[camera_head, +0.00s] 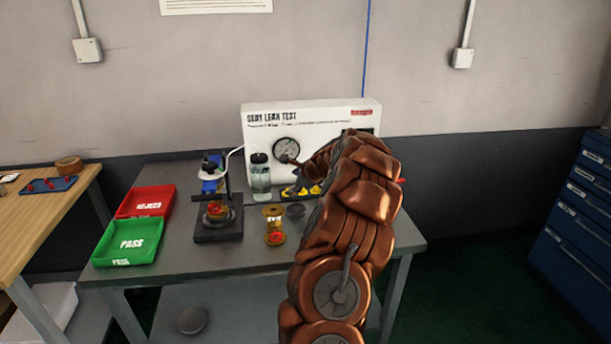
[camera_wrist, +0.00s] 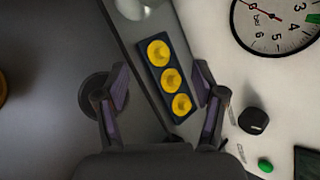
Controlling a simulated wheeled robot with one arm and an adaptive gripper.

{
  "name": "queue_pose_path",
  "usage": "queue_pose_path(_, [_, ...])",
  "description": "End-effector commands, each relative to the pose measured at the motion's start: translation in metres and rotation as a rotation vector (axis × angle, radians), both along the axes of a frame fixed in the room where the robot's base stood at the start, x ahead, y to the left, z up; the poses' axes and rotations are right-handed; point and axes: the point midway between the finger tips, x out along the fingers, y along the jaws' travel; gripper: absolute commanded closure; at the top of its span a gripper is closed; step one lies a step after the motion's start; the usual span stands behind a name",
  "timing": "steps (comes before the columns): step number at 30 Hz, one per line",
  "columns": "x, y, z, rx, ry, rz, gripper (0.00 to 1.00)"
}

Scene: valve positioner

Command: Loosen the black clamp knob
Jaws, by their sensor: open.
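A black clamp fixture (camera_head: 218,221) stands on the grey bench in the head view, left of my arm. It has a black upright and crossbar, a blue part, and a brass-and-red valve piece in it. Which part is the clamp knob is too small to tell. In the wrist view my gripper (camera_wrist: 160,88) is open and empty, with its fingers spread either side of a dark tray (camera_wrist: 161,106) holding yellow round pieces. A black knob (camera_wrist: 253,121) sits on the white test panel, right of the right finger. In the head view my arm hides most of the gripper.
The white leak-test panel (camera_head: 262,137) with a gauge (camera_head: 287,150) stands at the bench's back. A bottle (camera_head: 260,180) and a loose brass piece (camera_head: 274,228) stand near the fixture. Red (camera_head: 145,196) and green (camera_head: 95,252) trays lie left. Bare bench (camera_head: 190,262) shows in front.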

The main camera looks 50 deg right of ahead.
Motion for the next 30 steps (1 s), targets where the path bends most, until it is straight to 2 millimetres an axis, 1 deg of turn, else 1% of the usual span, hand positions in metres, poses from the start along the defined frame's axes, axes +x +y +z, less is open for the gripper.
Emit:
queue_pose_path(3, [-0.002, -0.017, 0.004, -0.069, 0.021, -0.018, 0.31])
queue_pose_path(9, [-0.004, -0.034, 0.01, -0.146, 0.043, -0.033, 0.31])
queue_pose_path(15, [-0.004, -0.04, 0.013, -0.173, 0.049, -0.039, 0.31])
queue_pose_path(23, [-0.003, -0.039, 0.013, -0.174, 0.049, -0.038, 0.31])
queue_pose_path(26, [0.0, -0.031, 0.017, -0.177, 0.051, -0.015, 0.31])
queue_pose_path(29, [0.011, -0.003, 0.031, -0.191, 0.058, 0.061, 0.31])
queue_pose_path(30, [0.016, 0.013, 0.039, -0.201, 0.062, 0.106, 0.31])
